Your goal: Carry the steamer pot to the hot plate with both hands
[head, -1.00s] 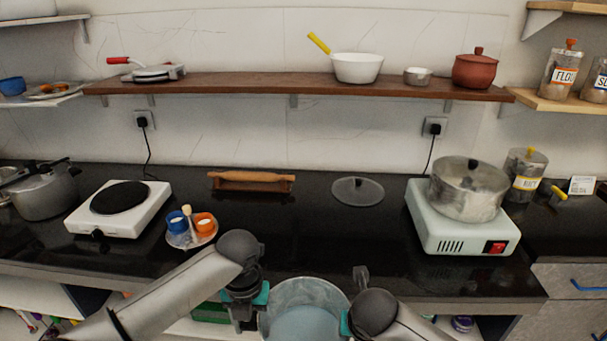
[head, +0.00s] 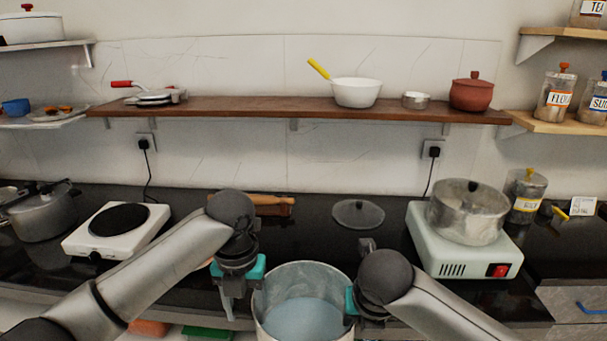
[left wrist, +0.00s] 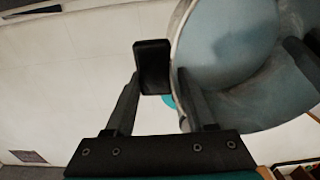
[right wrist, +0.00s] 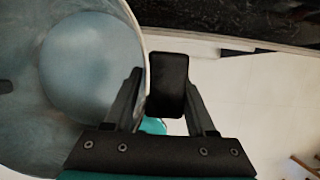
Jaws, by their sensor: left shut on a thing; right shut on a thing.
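The steamer pot (head: 303,318) is an open grey metal pot with a bluish inside, at the bottom middle of the head view, in front of the counter edge. My left gripper (head: 240,287) is shut on its left handle, a black block (left wrist: 152,65) in the left wrist view. My right gripper (head: 358,297) is shut on the opposite handle (right wrist: 167,85), seen in the right wrist view. The pot looks about level and nothing shows inside it. A white hot plate (head: 152,213) with a black disc (head: 119,220) stands on the counter at the left, its top bare.
A glass lid (head: 358,213) and a wooden rolling pin (head: 268,200) lie at the counter's back. A pressure cooker (head: 42,213) stands far left. My left arm hides the counter beside the hot plate.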

